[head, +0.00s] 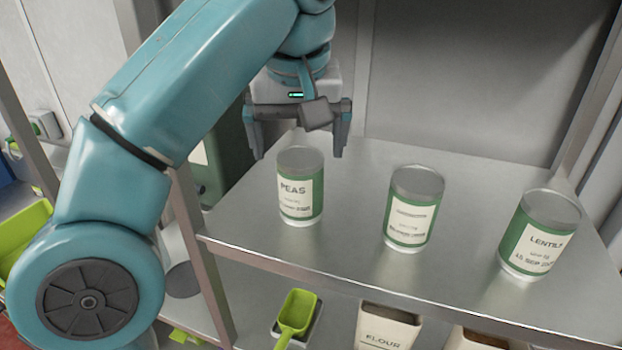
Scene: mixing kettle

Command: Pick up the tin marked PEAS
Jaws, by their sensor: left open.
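The tin marked PEAS (299,187) stands upright at the left of the upper metal shelf. It has a green and cream label and a grey lid. My left gripper (298,152) is open, with its fingers pointing down. In the picture its fingertips are to either side of the tin's top, and I see nothing held between them. I cannot tell whether the fingers are level with the tin or behind it. My right gripper is not in view.
A similar tin (411,208) with small print stands to the right, and a LENTILS tin (540,235) beyond it. The metal shelf (340,262) is clear between them. Below are a green scoop (296,312) and a FLOUR container (386,328). A shelf post (200,250) stands at left.

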